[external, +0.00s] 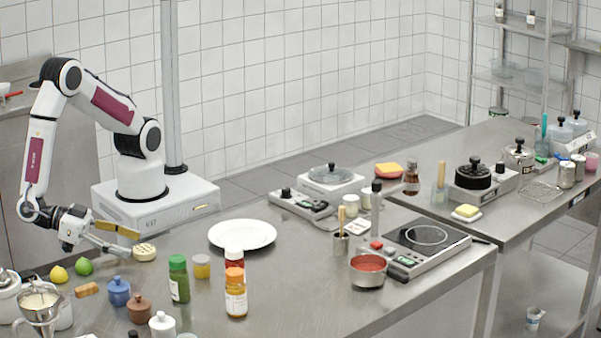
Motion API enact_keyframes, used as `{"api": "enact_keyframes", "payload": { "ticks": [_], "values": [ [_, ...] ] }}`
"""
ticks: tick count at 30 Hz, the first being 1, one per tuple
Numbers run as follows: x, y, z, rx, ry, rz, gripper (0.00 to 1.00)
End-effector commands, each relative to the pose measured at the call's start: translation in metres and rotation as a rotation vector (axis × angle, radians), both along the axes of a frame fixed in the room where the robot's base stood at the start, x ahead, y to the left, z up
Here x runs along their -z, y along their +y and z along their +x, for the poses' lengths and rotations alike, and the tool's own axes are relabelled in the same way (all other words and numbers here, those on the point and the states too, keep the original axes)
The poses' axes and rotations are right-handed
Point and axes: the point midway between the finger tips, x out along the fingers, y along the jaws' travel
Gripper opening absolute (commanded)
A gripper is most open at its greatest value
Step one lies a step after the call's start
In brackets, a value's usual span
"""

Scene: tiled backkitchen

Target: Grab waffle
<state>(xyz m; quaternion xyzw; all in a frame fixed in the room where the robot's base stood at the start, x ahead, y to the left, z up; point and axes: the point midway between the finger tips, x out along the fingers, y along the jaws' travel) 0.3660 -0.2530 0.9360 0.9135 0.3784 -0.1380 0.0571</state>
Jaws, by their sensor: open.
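A round, pale yellow waffle (145,252) with a grid pattern lies on the steel table, left of the white plate. My gripper (131,243) is open, its two fingers spread and pointing right toward the waffle. The fingertips are close to the waffle's left side and appear slightly above the table. I cannot tell from this view whether they touch it. Nothing is seen between the fingers.
A lime (84,266) and a lemon (59,274) lie left of the waffle. A green bottle (179,279), a blue pot (119,291) and a brown pot (139,309) stand in front. The white plate (242,235) is empty.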

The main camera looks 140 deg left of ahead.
Motion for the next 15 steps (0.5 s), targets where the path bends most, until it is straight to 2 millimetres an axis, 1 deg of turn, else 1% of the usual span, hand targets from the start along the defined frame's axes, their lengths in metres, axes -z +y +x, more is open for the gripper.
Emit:
{"api": "enact_keyframes", "payload": {
  "ticks": [3,7,15],
  "values": [
    [0.004,0.01,0.01,-0.003,0.001,0.001,0.59],
    [0.008,0.018,0.019,-0.002,0.0,0.0,0.59],
    [0.01,0.022,0.024,0.001,0.0,0.0,0.59]
  ]
}}
